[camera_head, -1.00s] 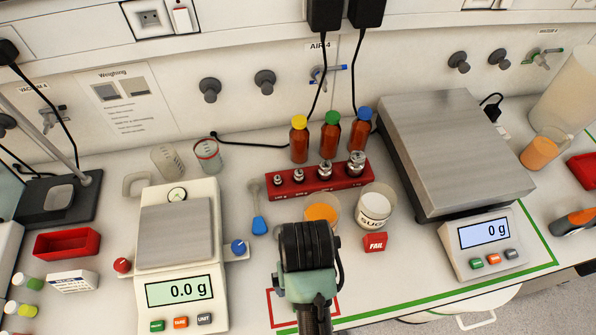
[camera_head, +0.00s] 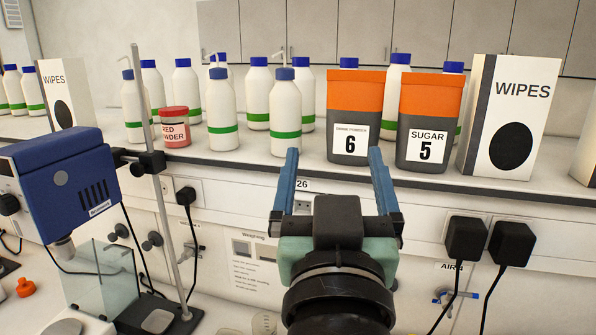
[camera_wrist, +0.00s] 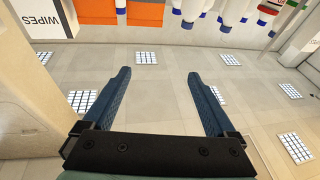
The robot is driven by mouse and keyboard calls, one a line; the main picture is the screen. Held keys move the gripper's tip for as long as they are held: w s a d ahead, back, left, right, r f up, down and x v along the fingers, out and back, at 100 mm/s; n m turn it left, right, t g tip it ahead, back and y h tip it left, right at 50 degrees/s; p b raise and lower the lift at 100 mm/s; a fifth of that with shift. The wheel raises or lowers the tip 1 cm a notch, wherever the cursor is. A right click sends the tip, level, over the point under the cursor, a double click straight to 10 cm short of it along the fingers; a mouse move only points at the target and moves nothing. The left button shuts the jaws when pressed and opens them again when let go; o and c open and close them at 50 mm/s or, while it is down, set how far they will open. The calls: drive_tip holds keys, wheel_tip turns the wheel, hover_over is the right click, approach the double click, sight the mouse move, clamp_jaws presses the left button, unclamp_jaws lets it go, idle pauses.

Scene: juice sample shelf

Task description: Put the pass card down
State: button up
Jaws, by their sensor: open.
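No pass card shows in either current view. My gripper (camera_head: 333,158) is raised in front of the shelf edge, with its blue fingers pointing up and spread wide apart. Nothing is between the fingers. In the wrist view the open fingers (camera_wrist: 159,76) also have only a clear gap between them, with ceiling and lights beyond. Behind the fingers in the head view stand an orange-lidded grey tub marked 6 (camera_head: 349,115) and a sugar tub marked 5 (camera_head: 428,118).
The shelf (camera_head: 270,168) carries several blue-capped bottles, a red powder jar (camera_head: 174,127) and a wipes box (camera_head: 508,116). A blue instrument (camera_head: 70,180) on a stand is at left. Black plugs (camera_head: 466,238) jut from the wall at right.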

drive_tip(key=s+a+r+t, duration=0.1)
drive_tip(key=s+r+t, duration=0.2)
drive_tip(key=r, duration=0.4)
drive_tip(key=s+a+r+t+y, duration=0.1)
drive_tip(key=s+a+r+t, duration=0.1)
drive_tip(key=s+r, duration=0.4)
drive_tip(key=shift+s+a+r+t, duration=0.25)
drive_tip(key=shift+a+r+t, duration=0.05)
drive_tip(key=shift+r+t, duration=0.3)
wheel_tip(320, 180, down, 6)
drive_tip(key=b, duration=0.5)
drive_tip(key=shift+y+b, duration=0.4)
